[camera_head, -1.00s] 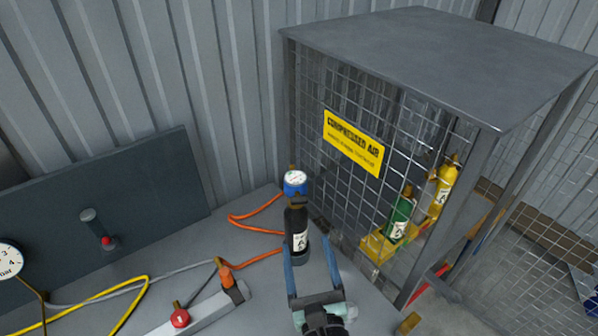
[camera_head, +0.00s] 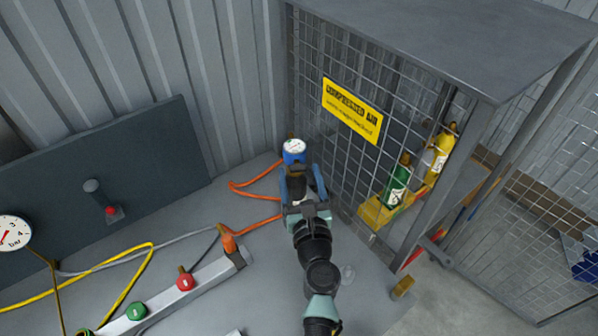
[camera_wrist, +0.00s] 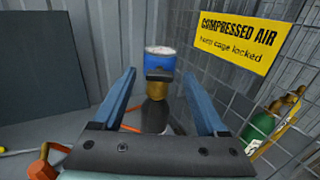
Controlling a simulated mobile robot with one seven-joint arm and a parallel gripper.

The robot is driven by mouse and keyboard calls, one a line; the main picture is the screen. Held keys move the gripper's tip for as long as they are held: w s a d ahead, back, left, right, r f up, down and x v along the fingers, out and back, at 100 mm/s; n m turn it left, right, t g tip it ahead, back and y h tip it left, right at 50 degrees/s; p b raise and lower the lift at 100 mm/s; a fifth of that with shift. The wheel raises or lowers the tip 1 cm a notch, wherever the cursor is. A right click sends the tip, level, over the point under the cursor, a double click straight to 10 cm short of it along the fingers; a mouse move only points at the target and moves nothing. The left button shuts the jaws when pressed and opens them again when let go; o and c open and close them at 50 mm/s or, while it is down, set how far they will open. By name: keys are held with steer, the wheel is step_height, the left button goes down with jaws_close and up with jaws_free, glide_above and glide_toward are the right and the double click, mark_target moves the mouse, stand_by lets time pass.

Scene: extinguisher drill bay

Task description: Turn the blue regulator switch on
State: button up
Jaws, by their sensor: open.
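The blue regulator (camera_head: 293,153) with a white dial on top sits on a dark upright cylinder near the cage's left corner. In the wrist view the blue regulator (camera_wrist: 160,64) stands beyond and between my finger tips, with a dark bar on its front and a brass part under it. My gripper (camera_head: 297,178) is open, its two blue fingers on either side of the cylinder's upper part in the head view. In the wrist view my gripper (camera_wrist: 160,90) holds nothing. I cannot tell whether the fingers touch the cylinder. Most of the cylinder is hidden behind my gripper.
A wire cage (camera_head: 441,88) with a yellow sign and green and yellow bottles stands close on the right. Orange hoses (camera_head: 240,190) lie left of the cylinder. A manifold bar (camera_head: 208,284) with red and green knobs lies at the front left. A dark panel stands behind.

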steer(key=shift+w+a, duration=0.1)
steer(key=shift+w, duration=0.55)
jaws_close()
